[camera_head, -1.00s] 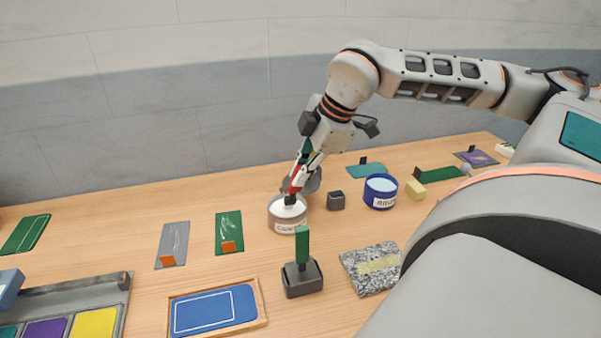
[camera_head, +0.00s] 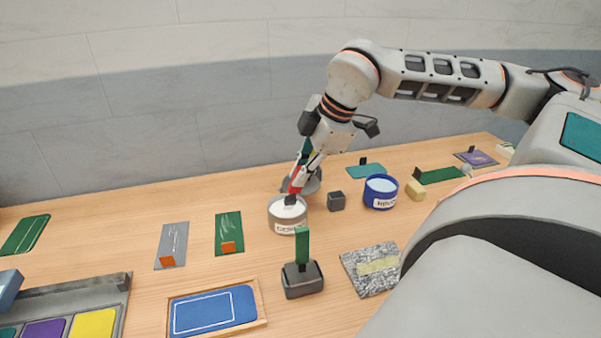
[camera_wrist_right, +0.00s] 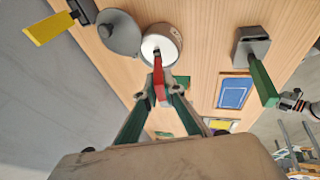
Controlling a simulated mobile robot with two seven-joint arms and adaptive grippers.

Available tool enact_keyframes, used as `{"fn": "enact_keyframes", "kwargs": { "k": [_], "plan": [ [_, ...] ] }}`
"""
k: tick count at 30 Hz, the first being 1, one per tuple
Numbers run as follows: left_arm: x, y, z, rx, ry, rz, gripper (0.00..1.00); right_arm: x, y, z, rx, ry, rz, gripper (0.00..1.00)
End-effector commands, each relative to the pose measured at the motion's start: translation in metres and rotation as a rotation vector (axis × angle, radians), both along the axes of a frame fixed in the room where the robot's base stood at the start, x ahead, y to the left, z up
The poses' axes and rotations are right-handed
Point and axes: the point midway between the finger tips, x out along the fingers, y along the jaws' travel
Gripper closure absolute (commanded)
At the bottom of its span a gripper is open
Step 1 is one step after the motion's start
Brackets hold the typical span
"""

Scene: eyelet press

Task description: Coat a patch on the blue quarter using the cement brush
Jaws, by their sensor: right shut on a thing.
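My right gripper (camera_head: 303,170) is shut on the cement brush (camera_head: 295,186), which has a red handle and a dark lower end. The brush points down, its lower end at the mouth of the grey cement tin (camera_head: 288,226); the bristle tip is hidden. The wrist view also shows the brush (camera_wrist_right: 159,76) between the fingers (camera_wrist_right: 161,93) and reaching over the tin (camera_wrist_right: 174,33). The blue quarter (camera_head: 205,312) lies flat in a wooden frame at the front, with a white outlined patch. It also shows in the wrist view (camera_wrist_right: 233,93).
A green-handled tool in a dark holder (camera_head: 303,281) stands between the tin and the front edge. A speckled slab (camera_head: 360,284) lies to its right. A blue tin (camera_head: 380,197), a dark cube (camera_head: 336,201) and a yellow block (camera_head: 415,190) stand right of the cement tin.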

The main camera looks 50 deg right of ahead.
Motion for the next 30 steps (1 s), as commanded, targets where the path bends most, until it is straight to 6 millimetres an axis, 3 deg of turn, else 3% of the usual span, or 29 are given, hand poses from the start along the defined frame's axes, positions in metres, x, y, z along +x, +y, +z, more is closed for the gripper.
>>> {"fn": "enact_keyframes", "kwargs": {
  "k": [30],
  "plan": [
    [0.001,0.000,0.010,0.000,-0.003,0.000,0.68,0.000,0.000,0.069,0.000,-0.001,0.000,1.00]
  ]
}}
